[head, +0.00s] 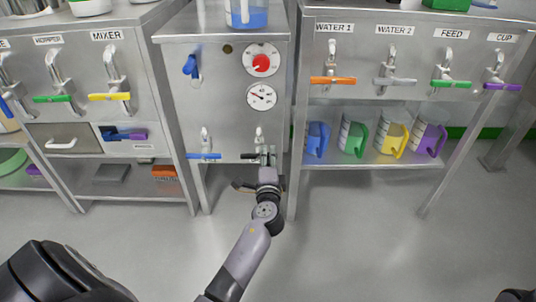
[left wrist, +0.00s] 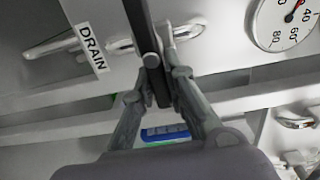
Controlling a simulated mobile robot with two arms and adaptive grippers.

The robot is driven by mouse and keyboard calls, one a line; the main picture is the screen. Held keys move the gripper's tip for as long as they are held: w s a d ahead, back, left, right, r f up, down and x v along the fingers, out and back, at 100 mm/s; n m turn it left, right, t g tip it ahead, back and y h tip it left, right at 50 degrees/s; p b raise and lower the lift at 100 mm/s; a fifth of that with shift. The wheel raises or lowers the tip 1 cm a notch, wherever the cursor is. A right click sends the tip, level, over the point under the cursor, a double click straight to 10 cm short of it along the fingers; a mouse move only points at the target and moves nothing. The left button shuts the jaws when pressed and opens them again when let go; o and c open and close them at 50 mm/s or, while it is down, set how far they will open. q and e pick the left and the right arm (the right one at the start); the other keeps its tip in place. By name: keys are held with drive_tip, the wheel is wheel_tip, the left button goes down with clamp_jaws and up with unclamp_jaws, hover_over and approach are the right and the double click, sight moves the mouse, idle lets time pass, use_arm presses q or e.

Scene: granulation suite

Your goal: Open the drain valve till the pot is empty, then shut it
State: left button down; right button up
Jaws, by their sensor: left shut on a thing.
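The drain valve's black handle (head: 249,156) is low on the front of the steel cabinet in the middle, beside a blue-handled valve. It looks level in the head view. My left gripper (head: 265,157) is at the handle's right part and hides some of it. In the left wrist view, the black handle (left wrist: 140,22) runs between the fingers of my left gripper (left wrist: 158,82), which is shut on it. A DRAIN label (left wrist: 90,47) is beside the valve. A clear pot (head: 247,14) with blue liquid stands on the cabinet, its top cut off. My right gripper is not in view.
The blue-handled valve (head: 204,155) is close to the left of the drain handle. A red knob (head: 261,61) and a dial gauge (head: 261,97) are above. Coloured jugs stand on the right shelf (head: 350,161). The floor in front is clear.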

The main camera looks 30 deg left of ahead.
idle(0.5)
use_arm(q)
drive_tip(key=c, duration=1.6)
unclamp_jaws()
drive_tip(key=shift+f, duration=0.1)
drive_tip(key=v, duration=1.2)
